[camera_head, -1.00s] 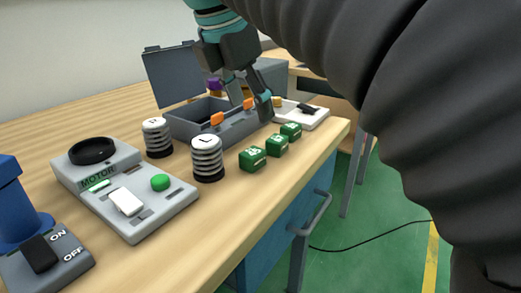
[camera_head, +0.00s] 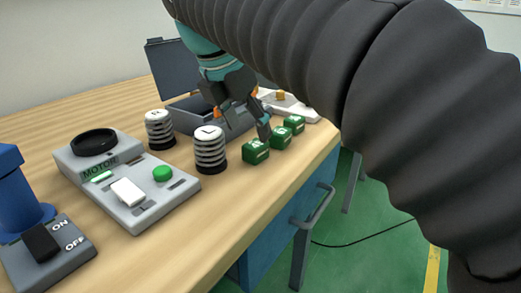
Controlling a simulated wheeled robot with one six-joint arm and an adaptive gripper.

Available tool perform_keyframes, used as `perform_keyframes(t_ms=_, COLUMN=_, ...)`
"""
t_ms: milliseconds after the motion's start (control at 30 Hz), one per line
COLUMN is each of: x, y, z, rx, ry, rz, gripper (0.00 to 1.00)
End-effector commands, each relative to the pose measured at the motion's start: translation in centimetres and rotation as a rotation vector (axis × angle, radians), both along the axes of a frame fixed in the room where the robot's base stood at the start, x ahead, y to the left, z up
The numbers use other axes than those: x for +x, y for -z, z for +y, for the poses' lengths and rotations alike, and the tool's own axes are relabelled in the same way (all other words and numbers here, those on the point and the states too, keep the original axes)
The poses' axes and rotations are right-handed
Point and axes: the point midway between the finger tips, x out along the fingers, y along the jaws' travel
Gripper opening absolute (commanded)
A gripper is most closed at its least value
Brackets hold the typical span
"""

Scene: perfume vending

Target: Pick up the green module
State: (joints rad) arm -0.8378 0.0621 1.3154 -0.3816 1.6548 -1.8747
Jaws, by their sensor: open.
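Three green modules stand in a row near the table's front edge: a near one (camera_head: 255,151), a middle one (camera_head: 280,137) and a far one (camera_head: 294,124). Each has white markings, too small to read. My gripper (camera_head: 245,128) is open and points down just above and behind the near and middle modules. One fingertip appears close to the near and middle modules; I cannot tell whether it touches. The other finger is further left, in front of the grey box. Nothing shows between the fingers.
A grey open box (camera_head: 189,104) with a raised lid stands behind my gripper. Two striped cylinders (camera_head: 209,150) (camera_head: 159,130), a motor control unit (camera_head: 131,190) and an ON/OFF switch (camera_head: 42,245) are to the left. A white switch plate (camera_head: 303,113) is behind right.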

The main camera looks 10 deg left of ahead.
Motion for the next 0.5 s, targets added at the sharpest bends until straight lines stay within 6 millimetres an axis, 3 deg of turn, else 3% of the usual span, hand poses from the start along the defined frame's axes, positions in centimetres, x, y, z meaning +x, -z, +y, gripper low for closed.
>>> perform_keyframes(t_ms=300, x=1.5, y=3.9, z=-0.7, rx=-0.001, ry=0.002, rz=0.002, gripper=0.67)
perform_keyframes(t_ms=500, x=1.7, y=4.4, z=-0.8, rx=0.000, ry=0.000, rz=0.001, gripper=0.67)
